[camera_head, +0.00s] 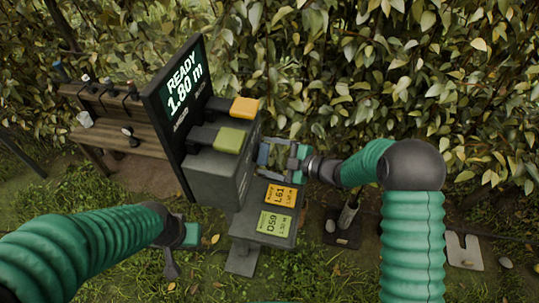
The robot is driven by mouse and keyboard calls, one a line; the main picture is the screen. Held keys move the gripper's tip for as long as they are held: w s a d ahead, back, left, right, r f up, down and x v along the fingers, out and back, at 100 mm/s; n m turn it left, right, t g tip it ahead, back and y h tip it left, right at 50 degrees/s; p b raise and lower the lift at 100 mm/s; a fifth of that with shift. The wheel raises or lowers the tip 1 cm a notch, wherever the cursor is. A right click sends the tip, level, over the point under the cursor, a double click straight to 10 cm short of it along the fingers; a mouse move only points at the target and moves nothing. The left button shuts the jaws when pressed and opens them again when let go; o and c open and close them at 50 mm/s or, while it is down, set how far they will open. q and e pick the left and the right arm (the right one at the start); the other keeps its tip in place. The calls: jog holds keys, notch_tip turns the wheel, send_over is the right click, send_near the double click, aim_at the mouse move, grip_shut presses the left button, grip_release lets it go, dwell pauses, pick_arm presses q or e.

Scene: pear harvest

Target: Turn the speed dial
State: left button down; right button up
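I cannot make out a speed dial for certain. A grey control box (216,176) stands in the middle, with an orange block (244,107) and a green block (230,139) on its top. A dark screen (182,105) on its left reads "READY 1.80 m". My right gripper (291,162) is just right of the box, above the shelf, beside a small blue-grey part (263,154). Whether it touches that part is unclear. My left gripper (180,244) hangs low, left of the box's foot. The finger gaps of both are too small to judge.
A grey shelf (246,226) right of the box carries an orange label (281,195) and a green label (275,223). A wooden bench (117,122) with small tools stands at left. Leafy hedge fills the back. Grass and a pale plate (464,251) lie at right.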

jog(key=shift+o, duration=0.2)
jog(key=shift+r, duration=0.15)
jog(key=v, duration=1.6)
jog(key=shift+d, duration=0.45)
jog(key=shift+s, duration=0.1)
